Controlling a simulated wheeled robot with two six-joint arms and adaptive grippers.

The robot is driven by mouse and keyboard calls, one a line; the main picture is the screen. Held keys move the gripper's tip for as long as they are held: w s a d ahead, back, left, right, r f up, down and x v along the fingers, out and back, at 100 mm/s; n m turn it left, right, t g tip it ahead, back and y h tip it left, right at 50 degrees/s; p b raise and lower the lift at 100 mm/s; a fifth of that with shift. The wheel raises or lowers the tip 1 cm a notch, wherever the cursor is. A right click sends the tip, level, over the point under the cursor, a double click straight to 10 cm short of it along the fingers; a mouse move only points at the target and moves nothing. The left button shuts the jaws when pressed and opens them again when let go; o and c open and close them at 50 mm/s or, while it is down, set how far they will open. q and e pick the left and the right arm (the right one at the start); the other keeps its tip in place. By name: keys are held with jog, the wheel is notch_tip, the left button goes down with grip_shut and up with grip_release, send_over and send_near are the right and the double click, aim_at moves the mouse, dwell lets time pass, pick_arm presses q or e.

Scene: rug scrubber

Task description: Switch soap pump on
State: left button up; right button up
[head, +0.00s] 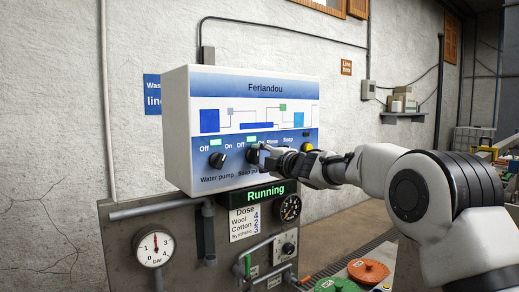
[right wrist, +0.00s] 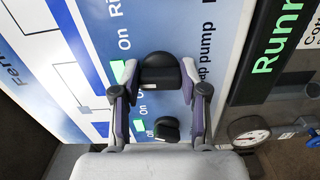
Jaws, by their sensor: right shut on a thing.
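The white control box (head: 178,120) has black rotary knobs along its blue lower band. My right gripper (head: 262,154) is at the box front, shut on the black soap pump knob (right wrist: 160,72). In the right wrist view its fingers (right wrist: 160,95) stand on either side of this knob. The "On" label and a pale green lamp (right wrist: 118,70) show beside it. The gripper mostly hides the knob in the head view, and I cannot tell its setting. The water pump knob (head: 217,160) is free to the left. My left gripper is not in view.
A yellow knob (head: 307,147) sits right of the gripper on the box.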

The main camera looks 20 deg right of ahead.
jog(key=m+p, duration=0.3)
jog(key=m, duration=0.1)
jog(key=shift+r, duration=0.1)
jog(key=shift+m+p, duration=0.55)
jog(key=shift+m, duration=0.15)
jog(key=o, duration=1.1)
jog(key=shift+w+f, duration=0.1)
jog(key=shift+f, duration=0.1)
jog(key=shift+o, duration=0.2)
jog(key=v, duration=1.2)
